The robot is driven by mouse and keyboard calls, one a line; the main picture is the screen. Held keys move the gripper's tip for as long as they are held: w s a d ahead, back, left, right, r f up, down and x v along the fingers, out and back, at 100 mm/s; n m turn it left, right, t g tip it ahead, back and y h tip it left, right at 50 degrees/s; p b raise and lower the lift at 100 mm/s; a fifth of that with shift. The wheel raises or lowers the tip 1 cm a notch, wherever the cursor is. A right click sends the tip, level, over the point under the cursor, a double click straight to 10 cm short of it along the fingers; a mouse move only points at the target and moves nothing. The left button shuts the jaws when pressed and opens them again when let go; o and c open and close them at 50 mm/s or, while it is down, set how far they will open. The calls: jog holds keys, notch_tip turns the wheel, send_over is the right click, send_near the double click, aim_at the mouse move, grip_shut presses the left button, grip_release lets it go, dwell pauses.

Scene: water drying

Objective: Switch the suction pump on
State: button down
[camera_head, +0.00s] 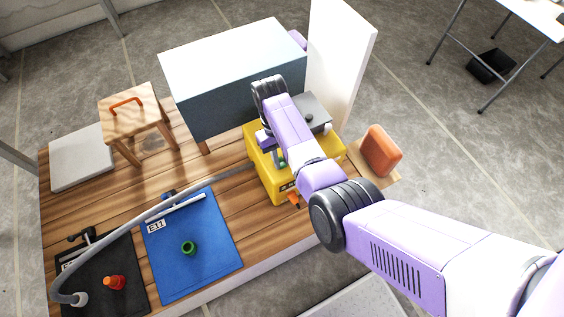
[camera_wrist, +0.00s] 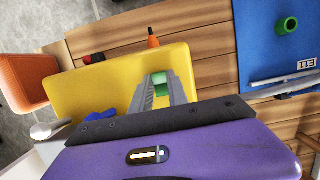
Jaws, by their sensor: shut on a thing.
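The suction pump appears to be the yellow box (camera_head: 262,163) on the wooden table; the grey hose (camera_head: 130,220) runs to its left side. It fills the middle of the wrist view (camera_wrist: 85,82). My gripper (camera_wrist: 160,84) is over the box, its two grey fingers closed on a small green part (camera_wrist: 161,90) on the pump's top. In the head view my arm covers much of the pump's top, and the green part barely shows. An orange cone-shaped tip (camera_wrist: 153,41) and a red-and-black part (camera_wrist: 92,58) sit at the pump's edge. I cannot tell the switch's position.
A blue mat (camera_head: 205,265) bears a green fitting (camera_head: 189,247); a black mat (camera_head: 85,300) bears a red-orange one (camera_head: 114,282). A large grey box (camera_head: 225,95) and a white panel (camera_head: 335,60) stand behind. An orange block (camera_head: 381,150) stands right of the pump.

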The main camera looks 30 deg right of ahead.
jog(key=shift+w+f+g+b, duration=0.25)
jog(key=shift+f+g+b, duration=0.2)
jog(key=shift+b, duration=0.55)
jog(key=shift+r+g+b, duration=0.3)
jog(key=shift+g+b, duration=0.15)
jog(key=c, duration=1.3)
grip_release()
jog(key=shift+r, duration=0.2)
jog(key=v, duration=0.7)
jog(key=shift+w+r, duration=0.15)
jog(key=shift+r, duration=0.15)
